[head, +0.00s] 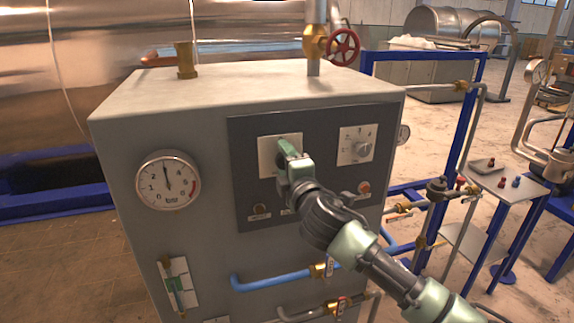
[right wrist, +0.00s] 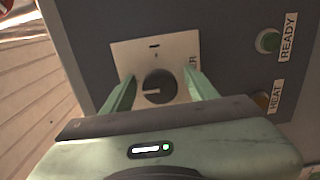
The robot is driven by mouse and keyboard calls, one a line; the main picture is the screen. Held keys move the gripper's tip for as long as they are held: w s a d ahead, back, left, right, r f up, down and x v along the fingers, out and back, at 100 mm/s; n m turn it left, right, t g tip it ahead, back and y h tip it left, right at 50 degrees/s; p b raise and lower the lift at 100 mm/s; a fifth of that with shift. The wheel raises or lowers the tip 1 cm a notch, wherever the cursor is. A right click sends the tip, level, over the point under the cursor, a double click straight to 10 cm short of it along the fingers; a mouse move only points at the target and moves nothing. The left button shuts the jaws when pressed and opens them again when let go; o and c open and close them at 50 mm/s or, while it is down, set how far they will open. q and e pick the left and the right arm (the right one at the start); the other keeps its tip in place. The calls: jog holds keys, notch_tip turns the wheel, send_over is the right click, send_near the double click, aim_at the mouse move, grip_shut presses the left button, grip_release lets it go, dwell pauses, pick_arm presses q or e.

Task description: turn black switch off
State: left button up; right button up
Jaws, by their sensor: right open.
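The black switch (right wrist: 158,87) is a round dark knob with a light pointer line, on a pale square plate (right wrist: 125,58). In the head view the plate (head: 268,158) sits on the dark panel, and my gripper hides the knob. My right gripper (right wrist: 160,90) is open, with one finger on each side of the knob. Both fingers look apart from it, though depth is hard to judge. In the head view my right gripper (head: 285,150) reaches the plate from the lower right. My left gripper is not in view.
A READY button (right wrist: 268,40) and a HEAT button (right wrist: 262,102) are close by. A gauge (head: 168,181) is at left; blue (head: 270,282) and grey pipes run below. A red valve wheel (head: 343,47) stands on top.

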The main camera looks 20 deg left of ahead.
jog(key=b+v, duration=0.2)
jog(key=v, duration=0.5)
jog(key=shift+s+d+b, duration=0.25)
jog(key=shift+s+b, duration=0.05)
jog(key=shift+f, duration=0.1)
